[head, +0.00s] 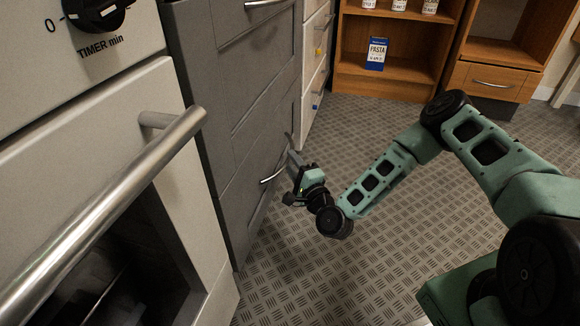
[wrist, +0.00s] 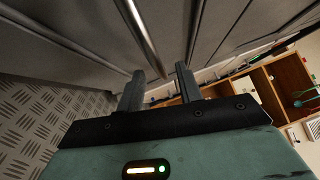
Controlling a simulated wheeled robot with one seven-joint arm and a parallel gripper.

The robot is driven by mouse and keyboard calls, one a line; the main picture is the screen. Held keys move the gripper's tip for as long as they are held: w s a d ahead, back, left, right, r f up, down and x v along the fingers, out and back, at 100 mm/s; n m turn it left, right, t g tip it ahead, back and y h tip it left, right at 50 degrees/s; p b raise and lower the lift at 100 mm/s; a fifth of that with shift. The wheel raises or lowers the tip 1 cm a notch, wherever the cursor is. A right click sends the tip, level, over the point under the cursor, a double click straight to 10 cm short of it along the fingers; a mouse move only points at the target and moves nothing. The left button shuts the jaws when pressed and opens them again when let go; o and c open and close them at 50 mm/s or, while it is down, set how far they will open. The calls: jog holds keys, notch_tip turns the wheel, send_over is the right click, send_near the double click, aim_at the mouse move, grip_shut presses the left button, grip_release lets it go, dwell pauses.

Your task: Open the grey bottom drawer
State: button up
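The grey bottom drawer (head: 246,195) is the lowest front of the grey cabinet, and it looks flush with the cabinet. Its metal bar handle (head: 270,178) is on the front, close to my gripper (head: 290,162). In the wrist view, my gripper (wrist: 160,72) has its two dark fingers apart with nothing clamped. The handle bar (wrist: 143,35) comes down from the top of that view, its near end lining up with the gap between the fingertips. I cannot tell whether a finger touches the bar.
A light oven with a long metal handle (head: 110,200) stands at the near left. White drawers (head: 316,60) stand beyond the grey cabinet. A wooden shelf (head: 388,85) with a blue pasta box (head: 376,54) is at the back. The patterned floor (head: 300,270) before the drawer is clear apart from my arm.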

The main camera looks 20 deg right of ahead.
jog(key=shift+x, duration=0.85)
jog(key=shift+c, duration=0.4)
